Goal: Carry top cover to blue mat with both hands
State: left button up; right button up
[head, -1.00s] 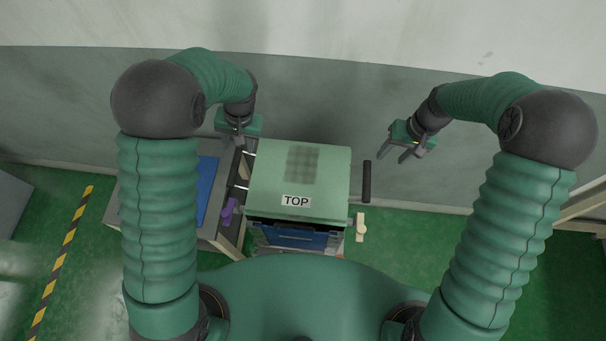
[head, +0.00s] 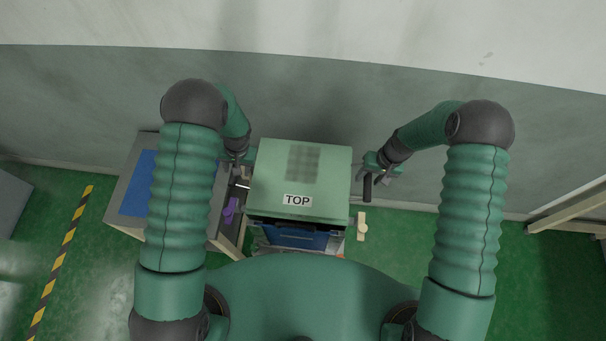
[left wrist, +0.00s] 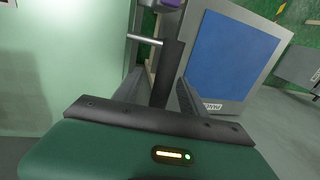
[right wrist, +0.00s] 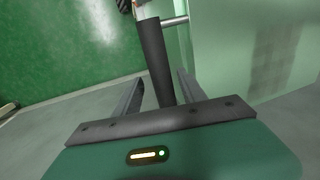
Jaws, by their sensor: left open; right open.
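The top cover (head: 320,180) is a light green box marked TOP, with a dark bar handle on each side. It also shows at the left of the left wrist view (left wrist: 60,60). My left gripper (head: 238,165) is open at its left side; the left handle (left wrist: 170,72) lies between the fingers in the left wrist view. My right gripper (head: 378,178) is open at the right handle (head: 367,189), which lies between the fingers in the right wrist view (right wrist: 154,60). Finger contact cannot be told. The blue mat (head: 138,185) lies on a grey table to the left, partly behind my left arm.
The cover sits on a unit with a blue front (head: 295,235). A purple handle (head: 231,210) and a cream handle (head: 362,226) stand lower at its sides. The grey table (head: 124,205) is close on the left. A wall runs behind; green floor is free at right.

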pick_arm(q)
jog(key=shift+a+f, duration=0.45)
jog(key=shift+a, duration=0.15)
pick_arm(e)
jog(key=shift+a+f, duration=0.3)
jog(key=shift+a, duration=0.25)
pick_arm(q)
jog(key=shift+d+r, duration=0.15)
jog(key=shift+d, duration=0.35)
jog(key=c, duration=0.9)
pick_arm(e)
jog(key=shift+d, duration=0.5)
jog(key=c, duration=0.9)
pick_arm(q)
grip_shut()
pick_arm(e)
grip_shut()
pick_arm(q)
jog(key=shift+a, duration=0.15)
pick_arm(e)
jog(key=shift+a, duration=0.15)
jog(key=shift+r, duration=0.1)
